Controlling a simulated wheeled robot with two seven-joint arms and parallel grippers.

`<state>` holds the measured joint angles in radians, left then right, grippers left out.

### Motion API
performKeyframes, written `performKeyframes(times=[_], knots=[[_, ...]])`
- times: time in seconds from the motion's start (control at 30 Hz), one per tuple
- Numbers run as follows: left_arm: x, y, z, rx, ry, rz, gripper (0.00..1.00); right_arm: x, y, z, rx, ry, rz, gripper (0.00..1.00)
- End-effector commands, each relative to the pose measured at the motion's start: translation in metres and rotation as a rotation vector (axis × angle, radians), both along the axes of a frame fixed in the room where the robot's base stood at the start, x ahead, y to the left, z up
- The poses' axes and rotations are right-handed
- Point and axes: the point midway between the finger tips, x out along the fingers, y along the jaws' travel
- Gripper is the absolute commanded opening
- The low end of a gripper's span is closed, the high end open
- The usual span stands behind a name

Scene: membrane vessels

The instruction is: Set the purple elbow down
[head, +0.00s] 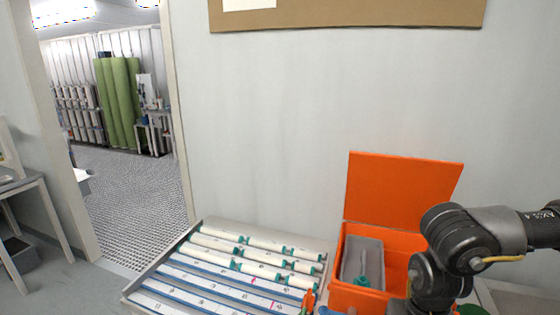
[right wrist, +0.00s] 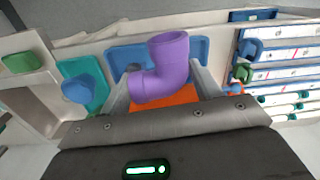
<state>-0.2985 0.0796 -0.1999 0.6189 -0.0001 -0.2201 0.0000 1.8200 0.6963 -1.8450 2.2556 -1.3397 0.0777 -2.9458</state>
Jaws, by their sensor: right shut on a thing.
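The purple elbow (right wrist: 165,70) is a bent pipe piece with a round open end, seen in the right wrist view. My right gripper (right wrist: 163,90) is shut on it, with the elbow between its two grey fingers. The elbow is in front of blue trays and an orange patch; I cannot tell how high it is held or whether it touches anything. In the head view the elbow is not visible, and only my right arm shows at the lower right. My left gripper is in neither view.
An orange box (head: 346,292) with a raised lid holds a grey tray (head: 374,262). A rack (head: 147,287) of white tubes lies to its left. In the right wrist view, a teal tray (right wrist: 96,70) with a blue piece (right wrist: 78,90) and a green piece (right wrist: 20,62) sit left.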

Motion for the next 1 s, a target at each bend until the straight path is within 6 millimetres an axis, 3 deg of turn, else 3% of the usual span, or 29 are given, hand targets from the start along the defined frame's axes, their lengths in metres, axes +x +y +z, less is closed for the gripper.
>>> performKeyframes(times=[0.03,0.3,1.0], knots=[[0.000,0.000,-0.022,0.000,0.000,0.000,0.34,-0.008,0.007,-0.021,-0.003,0.000,0.076,0.40],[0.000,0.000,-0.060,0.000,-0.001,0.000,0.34,-0.027,0.025,-0.057,-0.021,0.002,0.221,0.40],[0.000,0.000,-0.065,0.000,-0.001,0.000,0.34,-0.026,0.026,-0.061,-0.023,-0.003,0.223,0.40]])
